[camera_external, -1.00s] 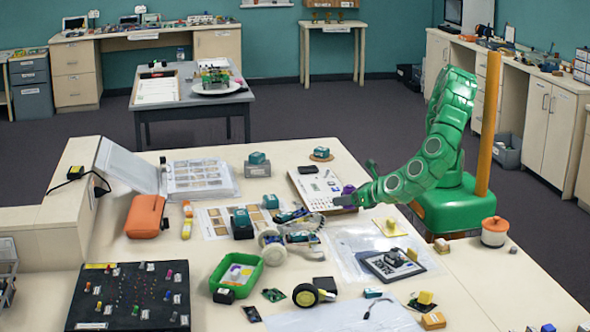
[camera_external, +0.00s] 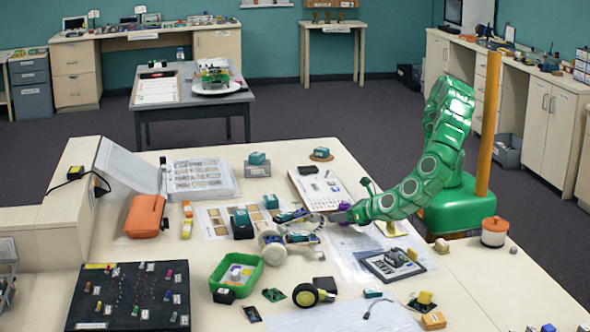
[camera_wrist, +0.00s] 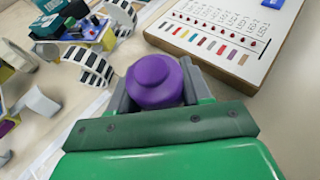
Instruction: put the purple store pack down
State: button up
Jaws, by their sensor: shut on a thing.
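The purple store pack (camera_wrist: 154,82) is a rounded purple piece with a raised round top. In the wrist view it sits between the grey fingers of my gripper (camera_wrist: 157,88), which is shut on it. In the external view my gripper (camera_external: 341,214) is low over the table, just in front of the white board and right of the wheeled kit. The pack is small and mostly hidden there. I cannot tell whether its underside touches the table.
The white board (camera_wrist: 226,32) with a row of coloured marks lies close to the right. Black-and-white strips (camera_wrist: 92,68) and the wheeled kit (camera_external: 272,246) are close to the left. A framed tray of grey parts (camera_external: 392,264) lies in front. A green bin (camera_external: 258,278) stands further left.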

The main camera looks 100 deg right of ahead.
jog(key=shift+f, duration=0.15)
jog(key=o, duration=1.1)
jog(key=v, duration=1.2)
jog(key=shift+r, duration=0.25)
jog(key=shift+w, duration=0.1)
